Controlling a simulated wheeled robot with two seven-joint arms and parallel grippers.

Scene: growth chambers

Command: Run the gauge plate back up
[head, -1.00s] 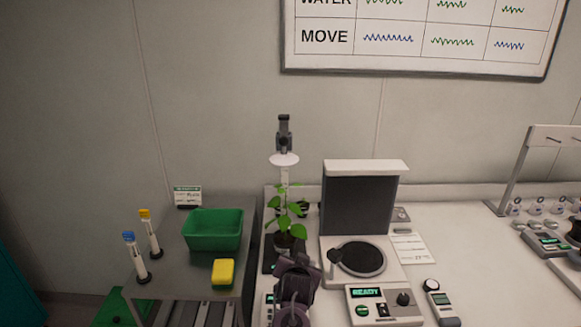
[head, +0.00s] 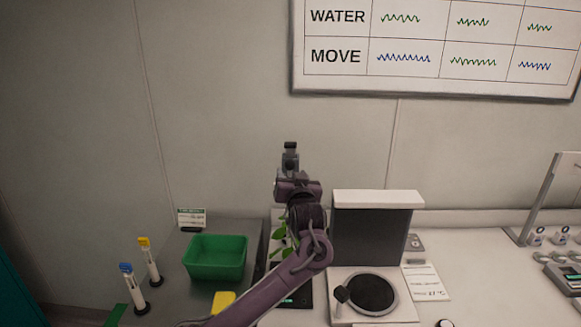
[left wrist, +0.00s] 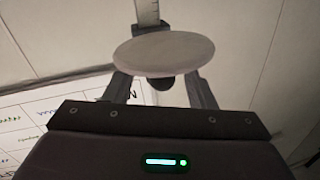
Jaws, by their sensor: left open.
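The gauge's dark top (head: 290,150) stands above my left gripper (head: 296,184) in the head view. The gripper and wrist hide the gauge plate there. In the left wrist view the gauge plate (left wrist: 163,52) is a pale round disc, with a marked ruler strip (left wrist: 147,12) rising behind it and a dark knob (left wrist: 161,83) at its underside. My left gripper (left wrist: 160,88) is open, with one finger on either side of the knob, just at the plate. I cannot tell whether the fingers touch it. My right gripper is out of view.
A leafy plant (head: 279,240) is partly behind my left arm. A white device with a dark upright panel (head: 370,235) stands close to the right. A green tub (head: 217,258), a yellow sponge (head: 223,300) and two capped tubes (head: 150,262) are to the left.

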